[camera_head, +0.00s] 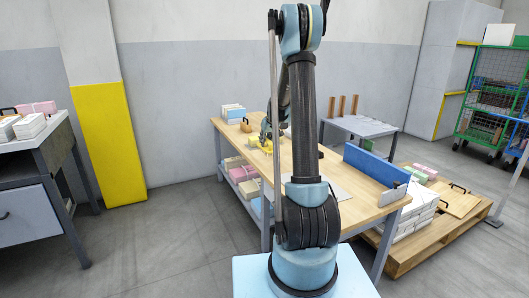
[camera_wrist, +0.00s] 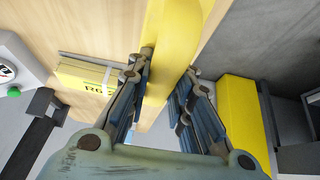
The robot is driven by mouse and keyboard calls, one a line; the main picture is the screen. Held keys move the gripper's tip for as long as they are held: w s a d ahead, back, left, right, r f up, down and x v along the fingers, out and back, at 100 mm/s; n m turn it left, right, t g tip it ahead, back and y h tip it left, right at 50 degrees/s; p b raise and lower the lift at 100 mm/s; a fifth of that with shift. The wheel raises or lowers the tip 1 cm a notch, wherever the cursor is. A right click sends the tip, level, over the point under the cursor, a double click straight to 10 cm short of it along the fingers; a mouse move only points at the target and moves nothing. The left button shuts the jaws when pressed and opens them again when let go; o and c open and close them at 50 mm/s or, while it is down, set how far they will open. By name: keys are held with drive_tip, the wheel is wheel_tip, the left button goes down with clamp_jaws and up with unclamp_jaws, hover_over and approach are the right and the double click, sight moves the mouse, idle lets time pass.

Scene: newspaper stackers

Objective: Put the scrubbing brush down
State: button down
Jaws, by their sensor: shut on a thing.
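My gripper (camera_wrist: 167,68) is shut on a yellow, curved piece that runs between its fingers in the wrist view; I take this to be the scrubbing brush (camera_wrist: 184,28). Its bristles cannot be made out. In the head view my gripper (camera_head: 266,132) is over the far left part of the wooden workbench (camera_head: 356,207), with yellow (camera_head: 254,142) showing beside it. The bench top also shows behind the brush in the wrist view (camera_wrist: 95,25). Whether the brush touches the bench top cannot be told. My arm hides part of the bench.

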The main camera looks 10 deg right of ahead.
sight(266, 146)
drive_tip(key=shift+f, duration=2.4)
drive_tip(key=c, duration=1.4)
unclamp_jaws()
drive_tip(key=shift+c, duration=0.2)
